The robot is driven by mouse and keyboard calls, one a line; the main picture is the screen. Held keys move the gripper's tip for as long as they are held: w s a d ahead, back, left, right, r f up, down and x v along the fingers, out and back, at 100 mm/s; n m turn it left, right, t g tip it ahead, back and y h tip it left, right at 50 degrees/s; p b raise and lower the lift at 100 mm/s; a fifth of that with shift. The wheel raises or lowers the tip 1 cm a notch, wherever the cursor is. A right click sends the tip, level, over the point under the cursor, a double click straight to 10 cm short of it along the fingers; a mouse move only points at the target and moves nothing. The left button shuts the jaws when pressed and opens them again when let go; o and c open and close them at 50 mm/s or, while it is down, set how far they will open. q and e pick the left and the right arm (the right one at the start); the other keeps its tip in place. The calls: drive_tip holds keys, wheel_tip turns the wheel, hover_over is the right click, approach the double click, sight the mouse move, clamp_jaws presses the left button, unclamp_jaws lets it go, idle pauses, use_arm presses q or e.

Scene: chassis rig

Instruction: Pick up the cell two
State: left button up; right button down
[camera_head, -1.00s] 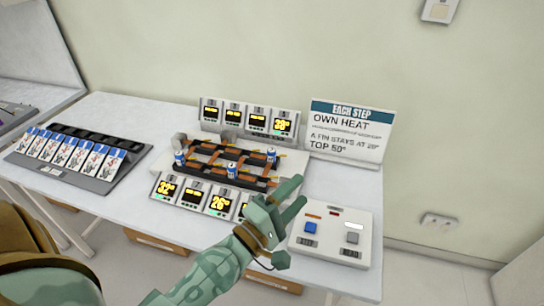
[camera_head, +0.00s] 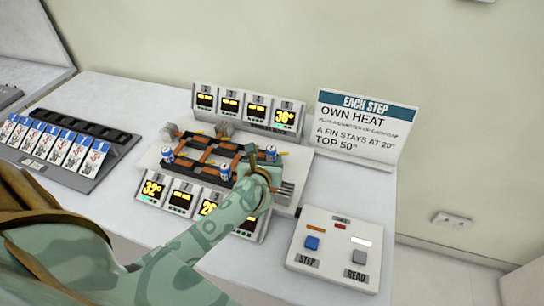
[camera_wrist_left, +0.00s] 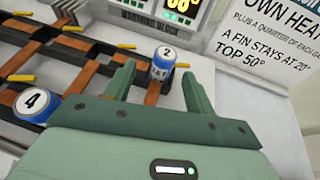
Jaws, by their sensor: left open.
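Cell two (camera_head: 271,153) is a blue and white can marked 2, upright at the right end of the dark rack (camera_head: 196,166). It also shows in the left wrist view (camera_wrist_left: 163,64). My left gripper (camera_head: 263,166) is open, with its fingers on either side of cell two in the left wrist view (camera_wrist_left: 158,74). The right finger is closer to it, and no grip shows. Cell four (camera_wrist_left: 36,104) stands to the left, outside the fingers; it is also in the head view (camera_head: 226,172). My right gripper is not in view.
Another blue can (camera_head: 168,154) stands at the rack's left. Display rows stand behind (camera_head: 245,108) and in front of the rack. A sign (camera_head: 362,130) stands at the back right. A button panel (camera_head: 336,250) is front right. A card tray (camera_head: 62,148) is left.

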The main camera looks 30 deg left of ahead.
sight(272, 150)
use_arm(q)
drive_tip(key=shift+x, duration=0.9)
drive_tip(key=shift+w+a+f, duration=0.2)
drive_tip(key=shift+w, duration=0.3)
drive_tip(key=x, duration=0.1)
drive_tip(key=b+x, duration=0.1)
drive_tip(key=x, duration=0.1)
drive_tip(key=b+x, duration=0.1)
drive_tip(key=shift+w+d+f, duration=0.15)
drive_tip(key=shift+w+f, duration=0.15)
drive_tip(key=shift+w, duration=0.25)
drive_tip(key=shift+r, duration=0.1)
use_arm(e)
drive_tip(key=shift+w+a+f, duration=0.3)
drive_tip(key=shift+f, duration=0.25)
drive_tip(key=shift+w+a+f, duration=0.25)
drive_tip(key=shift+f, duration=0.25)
use_arm(q)
drive_tip(key=c, duration=1)
drive_tip(key=shift+c, duration=0.6)
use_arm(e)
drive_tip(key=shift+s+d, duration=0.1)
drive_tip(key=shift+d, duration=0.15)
